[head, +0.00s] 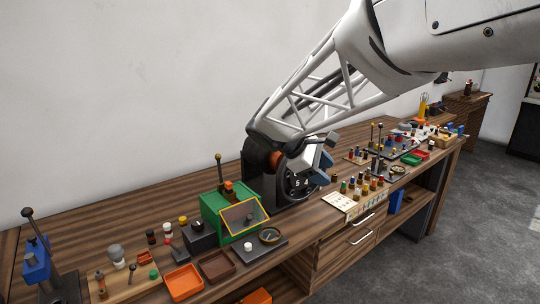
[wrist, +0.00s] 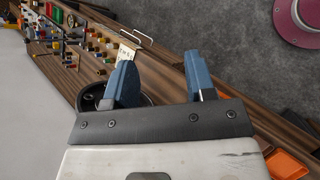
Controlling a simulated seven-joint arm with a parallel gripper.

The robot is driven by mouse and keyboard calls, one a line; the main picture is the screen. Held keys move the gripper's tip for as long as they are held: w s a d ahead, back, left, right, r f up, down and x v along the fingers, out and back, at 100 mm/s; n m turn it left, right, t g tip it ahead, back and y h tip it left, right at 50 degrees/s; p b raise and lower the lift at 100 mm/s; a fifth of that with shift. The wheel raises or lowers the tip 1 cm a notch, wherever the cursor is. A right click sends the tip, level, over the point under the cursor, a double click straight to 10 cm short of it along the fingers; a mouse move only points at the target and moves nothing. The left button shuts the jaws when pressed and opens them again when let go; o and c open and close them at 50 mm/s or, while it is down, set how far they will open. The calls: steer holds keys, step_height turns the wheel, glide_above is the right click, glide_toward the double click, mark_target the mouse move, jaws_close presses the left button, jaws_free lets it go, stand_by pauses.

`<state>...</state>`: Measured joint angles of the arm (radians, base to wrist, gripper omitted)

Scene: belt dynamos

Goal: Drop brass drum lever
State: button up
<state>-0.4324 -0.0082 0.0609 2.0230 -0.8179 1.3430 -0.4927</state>
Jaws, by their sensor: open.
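My gripper (head: 328,152) is open and empty above the bench, beside a black numbered drum (head: 299,184) on a dark stand. The wrist view shows its two blue fingers apart (wrist: 158,65), with part of the round black drum (wrist: 92,98) behind the left finger. An upright lever with a brownish-gold knob (head: 219,158) stands at the green box (head: 212,213), left of the gripper. Two more thin levers (head: 379,133) stand upright farther right. I cannot tell for sure which one is the brass drum lever.
A blue-based lever (head: 36,259) stands at the far left. Orange (head: 184,282) and brown (head: 217,265) trays lie near the front edge. Several small coloured pegs and a pale card (head: 350,205) lie right of the drum. The bench back (head: 130,217) is mostly clear.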

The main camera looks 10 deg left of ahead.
steer(key=w+a+n+t+h, duration=0.2)
steer(key=w+a+n, duration=0.1)
steer(key=w+a, duration=0.5)
steer(key=n+t+h, duration=0.3)
steer(key=n+t, duration=0.4)
steer(key=n, duration=0.1)
glide_toward(217, 156)
steer(key=x, duration=0.5)
steer(key=shift+w+r, duration=0.1)
steer(key=shift+w, duration=0.1)
steer(key=shift+a+f, duration=0.4)
steer(key=shift+f, duration=0.05)
steer(key=x, duration=0.8)
steer(key=shift+s, duration=0.1)
